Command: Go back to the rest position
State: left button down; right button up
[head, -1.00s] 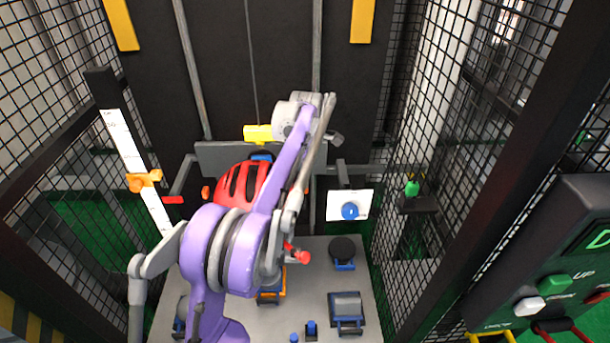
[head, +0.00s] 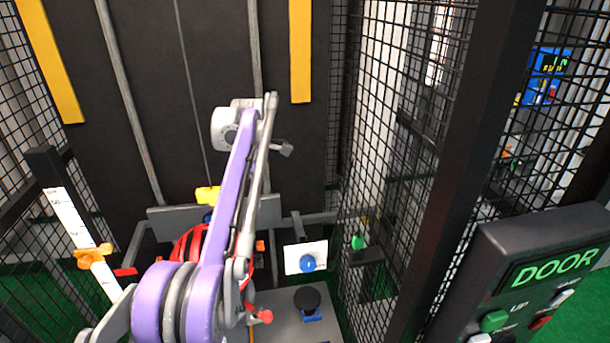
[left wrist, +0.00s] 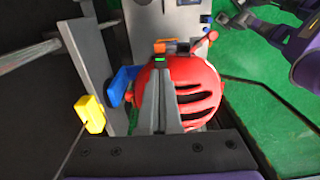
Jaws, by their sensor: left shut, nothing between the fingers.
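My purple and grey left arm rises from the bottom left of the head view and crosses the middle of the drop tower; its gripper is not clearly seen there. In the left wrist view my left gripper (left wrist: 160,72) is shut and empty, its narrow grey fingers in front of the red helmet (left wrist: 193,88). Whether the fingers touch the helmet cannot be told. In the head view the helmet (head: 186,247) is partly hidden behind my arm. My right gripper is in neither view.
A yellow block (head: 207,195) sits above the helmet, near the crossbar. Black mesh walls (head: 395,150) enclose the tower. A control panel (head: 545,262) reading DOOR stands at the right. A scale with an orange slider (head: 93,256) stands at the left.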

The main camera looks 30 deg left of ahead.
pick_arm(q)
jog(key=shift+s+a, duration=0.1)
jog(key=shift+s, duration=0.05)
jog(key=s+d+f+m+t, duration=0.2)
jog(key=s+d+m, duration=0.3)
jog(key=d+m, duration=0.25)
jog(key=s+d+f+m+t, duration=0.1)
jog(key=s+d+f+m, duration=0.25)
jog(key=d+m, duration=0.4)
jog(key=s+d+f+m+t, duration=0.3)
jog(key=s+d+f+m, duration=0.7)
jog(key=s, duration=0.4)
notch_tip(320, 180, down, 2)
jog(key=shift+s+d+f+m, duration=0.2)
jog(key=shift+s+d+m, duration=0.1)
jog(key=shift+s+m, duration=0.15)
